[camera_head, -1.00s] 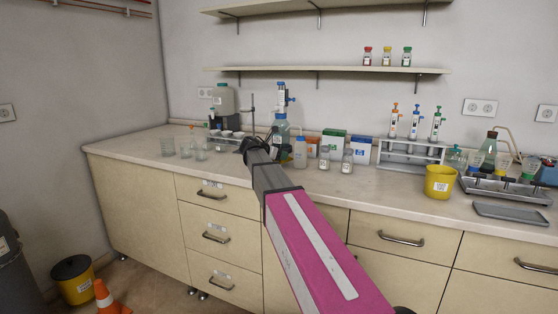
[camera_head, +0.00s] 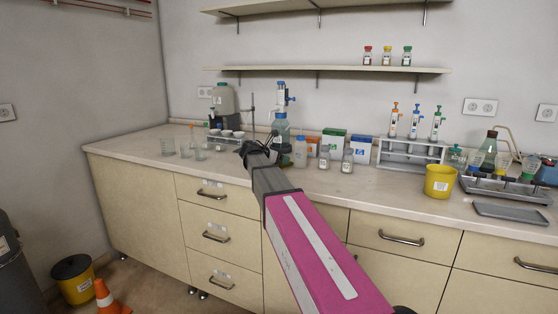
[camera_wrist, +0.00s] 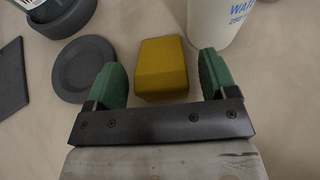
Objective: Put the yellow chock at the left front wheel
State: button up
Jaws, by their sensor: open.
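The yellow chock (camera_wrist: 162,68) lies on the worktop in the wrist view, a small block with a sloped face. My gripper (camera_wrist: 162,78) is open, with its two green-padded fingers on either side of the chock. A gap shows between the chock and each finger. In the head view my gripper (camera_head: 262,150) is at the worktop among the bottles, and the chock is hidden there. No left front wheel can be made out in either view.
A round grey disc (camera_wrist: 84,70) lies left of the left finger. A white labelled bottle (camera_wrist: 221,22) stands close behind the right finger. In the head view, small bottles (camera_head: 324,158) and boxes stand right of my gripper. Beakers (camera_head: 185,149) stand to the left.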

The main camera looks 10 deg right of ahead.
jog(key=v, duration=1.1)
jog(key=shift+o, duration=0.5)
jog(key=shift+s+a+r, duration=0.15)
jog(key=shift+s+a, duration=0.05)
jog(key=shift+a, duration=0.1)
jog(key=shift+x, duration=1.05)
jog(key=x, duration=0.5)
jog(key=shift+s, duration=0.1)
jog(key=shift+f+x, duration=0.2)
jog(key=shift+x, duration=1.15)
jog(key=shift+f+x, duration=0.2)
jog(key=shift+x, duration=1.15)
jog(key=shift+a, duration=0.2)
jog(key=c, duration=1.1)
jog(key=shift+r, duration=0.15)
